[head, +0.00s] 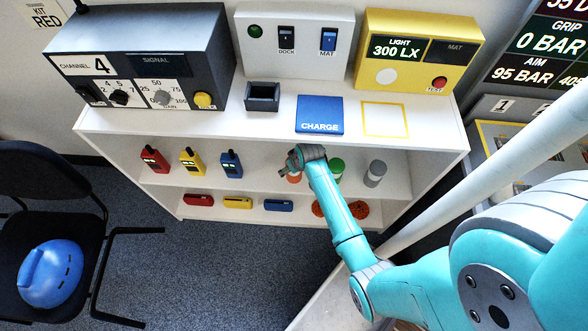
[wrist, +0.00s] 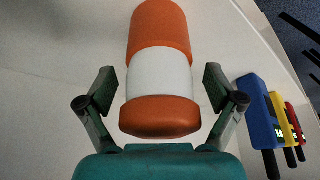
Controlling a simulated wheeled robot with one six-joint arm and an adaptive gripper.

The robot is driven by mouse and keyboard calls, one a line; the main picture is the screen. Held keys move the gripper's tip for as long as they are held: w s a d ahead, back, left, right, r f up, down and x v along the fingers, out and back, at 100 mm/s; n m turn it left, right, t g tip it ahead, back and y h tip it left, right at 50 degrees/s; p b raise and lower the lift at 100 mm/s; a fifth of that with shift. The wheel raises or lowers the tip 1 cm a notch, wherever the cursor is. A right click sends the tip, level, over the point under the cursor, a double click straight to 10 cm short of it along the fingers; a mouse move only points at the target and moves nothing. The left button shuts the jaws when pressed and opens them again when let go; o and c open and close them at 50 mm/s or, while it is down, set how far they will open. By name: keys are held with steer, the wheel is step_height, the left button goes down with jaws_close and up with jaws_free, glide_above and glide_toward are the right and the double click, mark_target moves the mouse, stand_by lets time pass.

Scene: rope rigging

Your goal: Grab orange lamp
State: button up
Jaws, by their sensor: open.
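The orange lamp (wrist: 160,30) is a cylinder with orange ends and a white middle band. In the head view the orange lamp (head: 294,179) stands on the middle shelf, mostly hidden by my gripper (head: 291,160). In the wrist view my gripper (wrist: 160,82) is open, with one finger on each side of the lamp's white band. Gaps show between both fingers and the lamp, so it is not clamped.
A green cylinder (head: 336,168) and a grey one (head: 375,173) stand right of the lamp. Red, yellow and blue radios (head: 231,163) stand left. The white top board (head: 225,127) overhangs the shelf. An orange coil (head: 350,209) lies below.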

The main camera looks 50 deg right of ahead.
steer(key=c, duration=1.4)
